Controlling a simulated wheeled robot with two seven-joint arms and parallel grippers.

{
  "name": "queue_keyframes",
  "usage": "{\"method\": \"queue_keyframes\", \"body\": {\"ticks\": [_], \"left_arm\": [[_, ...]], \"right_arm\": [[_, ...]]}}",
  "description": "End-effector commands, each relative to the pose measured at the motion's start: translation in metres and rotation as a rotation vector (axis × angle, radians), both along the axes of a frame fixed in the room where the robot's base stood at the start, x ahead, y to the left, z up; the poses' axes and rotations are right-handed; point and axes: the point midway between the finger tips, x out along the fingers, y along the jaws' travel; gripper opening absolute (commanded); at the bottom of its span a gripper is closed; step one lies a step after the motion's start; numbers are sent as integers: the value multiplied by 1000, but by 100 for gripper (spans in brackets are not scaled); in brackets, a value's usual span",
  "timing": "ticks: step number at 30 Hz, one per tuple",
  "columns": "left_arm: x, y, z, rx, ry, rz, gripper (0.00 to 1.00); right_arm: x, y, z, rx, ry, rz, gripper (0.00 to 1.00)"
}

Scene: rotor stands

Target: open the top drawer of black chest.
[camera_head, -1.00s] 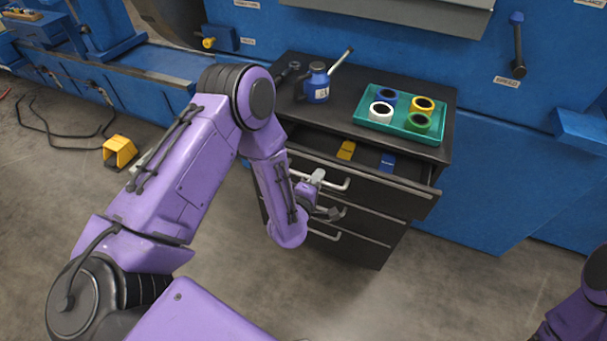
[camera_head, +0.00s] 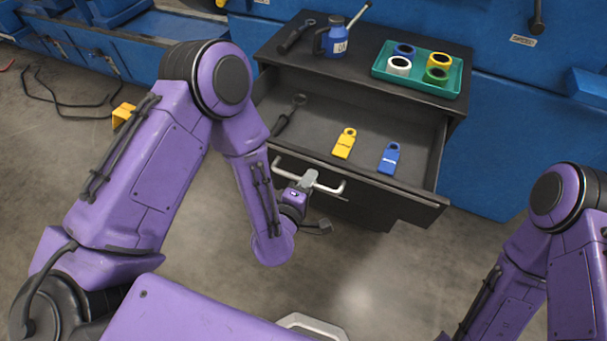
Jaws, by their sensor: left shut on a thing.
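The black chest (camera_head: 370,90) stands against a blue machine, and its top drawer (camera_head: 415,188) is pulled well out. The drawer's silver bar handle (camera_head: 335,189) is on its front. My left gripper (camera_head: 308,180) is shut on this handle. Inside the drawer lie a yellow tag (camera_head: 345,143), a blue tag (camera_head: 389,158) and a dark tool (camera_head: 289,115). The lower drawers are mostly hidden beneath the top drawer and behind my left arm. My right arm shows at the lower right, but its gripper is outside the view.
On the chest top are a blue oil can (camera_head: 333,42), a dark wrench-like tool (camera_head: 297,36) and a teal tray (camera_head: 418,81) with several coloured rings. A yellow pedal (camera_head: 122,114) is on the floor at left. The floor right of the chest is clear.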

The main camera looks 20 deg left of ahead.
Motion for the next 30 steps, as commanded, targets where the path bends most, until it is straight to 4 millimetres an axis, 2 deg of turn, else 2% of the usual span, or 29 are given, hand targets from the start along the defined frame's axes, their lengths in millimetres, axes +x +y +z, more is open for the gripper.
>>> {"method": "queue_keyframes", "body": {"ticks": [12,13,14,23,26,30], "left_arm": [[-2,-2,0,0,-1,-6,0],[-2,-2,0,0,-1,-6,29],[-2,-2,0,0,-1,-6,34],[-4,-1,0,0,-1,-4,34],[-15,0,0,0,1,-7,34],[-48,3,5,1,2,-8,34]], "right_arm": [[0,0,0,0,0,0,43],[0,0,0,0,0,0,43],[0,0,0,0,0,0,43],[0,0,-1,0,0,0,43],[0,0,-7,0,0,0,43],[0,0,-20,0,0,0,43]]}}
